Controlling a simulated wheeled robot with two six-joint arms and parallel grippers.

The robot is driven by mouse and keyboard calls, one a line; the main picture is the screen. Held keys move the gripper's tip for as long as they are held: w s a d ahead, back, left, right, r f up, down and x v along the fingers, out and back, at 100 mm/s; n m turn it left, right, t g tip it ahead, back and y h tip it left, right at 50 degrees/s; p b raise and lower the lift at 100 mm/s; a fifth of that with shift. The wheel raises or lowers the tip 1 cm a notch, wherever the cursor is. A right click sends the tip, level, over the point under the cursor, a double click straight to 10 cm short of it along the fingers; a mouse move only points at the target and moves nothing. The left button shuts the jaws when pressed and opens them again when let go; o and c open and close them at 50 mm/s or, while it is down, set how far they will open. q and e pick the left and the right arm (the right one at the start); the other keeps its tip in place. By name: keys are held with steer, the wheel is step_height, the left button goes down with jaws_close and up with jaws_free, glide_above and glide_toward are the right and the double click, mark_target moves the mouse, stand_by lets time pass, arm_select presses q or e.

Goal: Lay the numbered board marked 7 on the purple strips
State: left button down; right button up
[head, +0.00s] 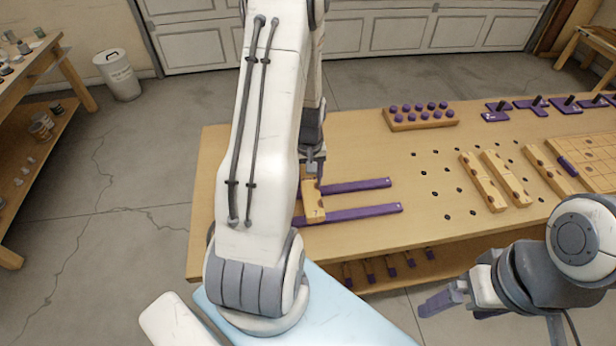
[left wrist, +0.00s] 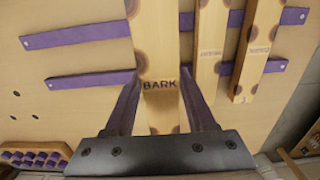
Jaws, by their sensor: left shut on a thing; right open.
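A light wooden board (head: 313,204) with dark burnt spots is in my left gripper (head: 313,172). In the left wrist view the same board (left wrist: 160,40) reads "BARK" and sits between the purple fingers. A small mark on it in the head view is too small to read. It lies across or just above the two purple strips (head: 362,185) (head: 362,211); I cannot tell if it touches them. Two more boards (left wrist: 209,45) (left wrist: 255,50) lie across the strips beside it in the left wrist view. My right gripper (head: 458,301) is open and empty by the bench's front edge.
More spotted boards (head: 482,182) (head: 506,178) lie on the right of the bench (head: 400,150), among dark holes. A block with purple knobs (head: 420,116) stands at the back. Purple plates with posts (head: 531,105) are at the back right. My left arm hides the bench's left part.

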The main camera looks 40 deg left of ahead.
arm_select(q)
step_height(320, 180, down, 6)
steer(key=b, duration=0.4)
steer(key=shift+f, duration=0.15)
steer(key=shift+f+b, duration=0.3)
steer(key=shift+b, duration=0.1)
steer(key=shift+f, duration=0.4)
stand_by(1.2)
steer(key=shift+f, duration=0.15)
steer(key=shift+f+b, duration=0.35)
steer(key=shift+f, duration=0.15)
stand_by(0.8)
stand_by(0.6)
